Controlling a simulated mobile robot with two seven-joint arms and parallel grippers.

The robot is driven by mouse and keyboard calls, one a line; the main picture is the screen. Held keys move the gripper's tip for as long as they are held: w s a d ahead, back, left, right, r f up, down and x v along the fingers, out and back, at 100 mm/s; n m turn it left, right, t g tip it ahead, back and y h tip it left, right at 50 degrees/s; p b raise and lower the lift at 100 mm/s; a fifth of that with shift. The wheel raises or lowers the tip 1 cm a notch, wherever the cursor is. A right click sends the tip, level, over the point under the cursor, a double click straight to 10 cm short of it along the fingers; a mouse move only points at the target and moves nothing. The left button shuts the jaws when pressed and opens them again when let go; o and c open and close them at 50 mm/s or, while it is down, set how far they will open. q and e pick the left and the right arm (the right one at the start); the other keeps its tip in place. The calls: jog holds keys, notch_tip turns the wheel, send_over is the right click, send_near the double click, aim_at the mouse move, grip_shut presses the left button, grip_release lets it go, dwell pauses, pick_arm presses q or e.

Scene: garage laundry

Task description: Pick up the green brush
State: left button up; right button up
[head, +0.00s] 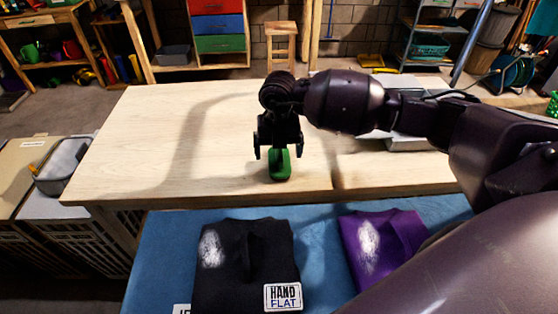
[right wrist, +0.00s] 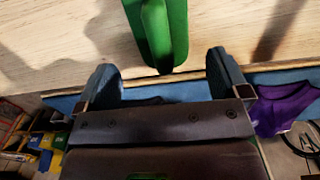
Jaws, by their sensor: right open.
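The green brush (head: 280,166) lies on the pale wooden table (head: 140,150), close to its front edge. My right gripper (head: 278,155) is just above the brush in the head view, fingers pointing down. In the right wrist view its two fingers (right wrist: 165,80) are apart, and the green brush (right wrist: 160,30) shows beyond and between their tips, lengthwise. Nothing is held between the fingers. My left gripper is not in view.
A blue surface (head: 160,250) in front of the table bears a folded black garment (head: 225,270) and a folded purple garment (head: 385,240), each with a white patch. Grey flat items (head: 410,142) lie behind my right arm. The table's left half is clear.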

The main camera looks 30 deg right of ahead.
aim_at(280, 154)
jog(key=f, duration=0.4)
jog(key=shift+w+d+f+b, duration=0.2)
jog(key=shift+d+f+b, duration=0.1)
jog(key=shift+f, duration=0.1)
jog(key=c, duration=1)
jog(key=shift+c, duration=0.2)
jog(key=shift+r, duration=0.15)
notch_tip(280, 154, up, 20)
jog(key=p, duration=0.2)
